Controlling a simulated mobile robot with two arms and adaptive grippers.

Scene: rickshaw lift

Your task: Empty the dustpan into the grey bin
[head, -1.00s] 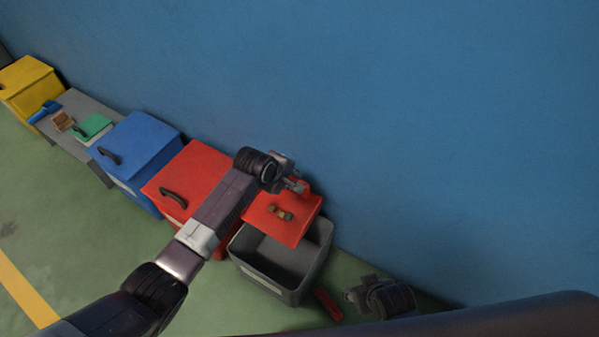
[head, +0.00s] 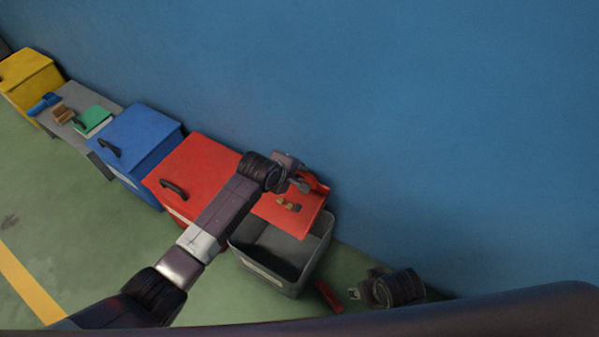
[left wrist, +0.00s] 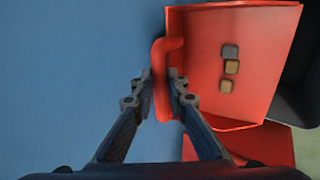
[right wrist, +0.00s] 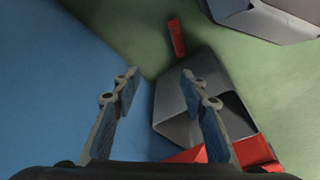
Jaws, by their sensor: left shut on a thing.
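My left gripper (head: 303,182) is shut on the red handle (left wrist: 162,85) of the dustpan. The red dustpan (head: 305,221) is held above the back part of the grey bin (head: 297,290). Three small blocks, one grey and two tan, lie on the pan in the left wrist view (left wrist: 231,67). The open-topped grey bin stands on the floor, its back edge partly hidden by the pan; it also shows in the right wrist view (right wrist: 178,131). My right gripper (head: 357,293) is low, right of the bin; its fingers are apart and empty in the right wrist view (right wrist: 157,85).
A blue wall runs behind everything. A red lidded bin (head: 203,160), a blue bin (head: 145,140) and a yellow bin (head: 28,78) stand left. A grey bench (head: 72,134) holds brushes and a green dustpan. A red bar (head: 328,297) lies beside the grey bin.

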